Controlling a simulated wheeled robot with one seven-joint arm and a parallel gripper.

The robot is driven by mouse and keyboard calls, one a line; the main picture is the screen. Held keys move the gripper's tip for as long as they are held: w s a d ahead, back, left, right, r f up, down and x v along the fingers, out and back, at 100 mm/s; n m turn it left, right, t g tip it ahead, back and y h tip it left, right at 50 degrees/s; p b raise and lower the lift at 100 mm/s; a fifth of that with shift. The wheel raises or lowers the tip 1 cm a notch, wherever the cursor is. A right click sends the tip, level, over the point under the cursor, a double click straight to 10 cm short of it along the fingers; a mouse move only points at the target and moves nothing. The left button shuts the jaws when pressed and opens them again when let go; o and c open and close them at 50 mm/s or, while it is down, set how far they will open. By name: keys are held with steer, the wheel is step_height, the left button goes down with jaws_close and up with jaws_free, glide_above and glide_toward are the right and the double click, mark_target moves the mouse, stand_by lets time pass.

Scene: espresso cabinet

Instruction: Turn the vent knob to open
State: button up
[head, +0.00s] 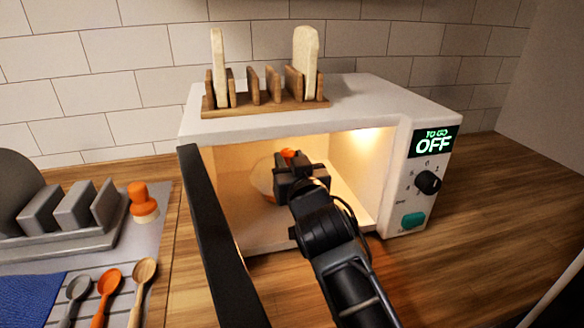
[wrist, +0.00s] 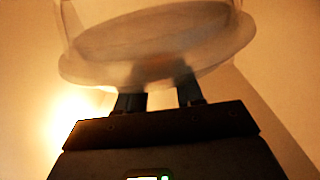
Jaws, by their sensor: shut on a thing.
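An orange vent knob (head: 287,153) sits on a pale, see-through domed cover (head: 262,176) inside the lit microwave (head: 283,110). My gripper (head: 290,167) reaches in through the open front and hides most of the cover and part of the knob. In the wrist view, my gripper's two dark fingers (wrist: 158,95) meet the blurred cover (wrist: 150,45) with a narrow gap between them. The fingers are shut on the knob, which itself barely shows there. The knob's setting cannot be read.
The microwave door (head: 215,235) stands open at the left of my arm. A toast rack (head: 265,100) with two bread slices stands on top. The display (head: 433,143) reads OFF above a black dial (head: 428,182). Spoons and a grey rack lie left; the counter at right is clear.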

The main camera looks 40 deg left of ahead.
steer(key=shift+a+m+t+h+b, duration=0.1)
steer(key=shift+m+t+h+b, duration=0.2)
steer(key=shift+t+h+b, duration=0.15)
stand_by(0.4)
steer(key=o, duration=1.1)
steer(key=shift+c, duration=0.2)
steer(key=v, duration=0.8)
steer(key=shift+a, duration=0.1)
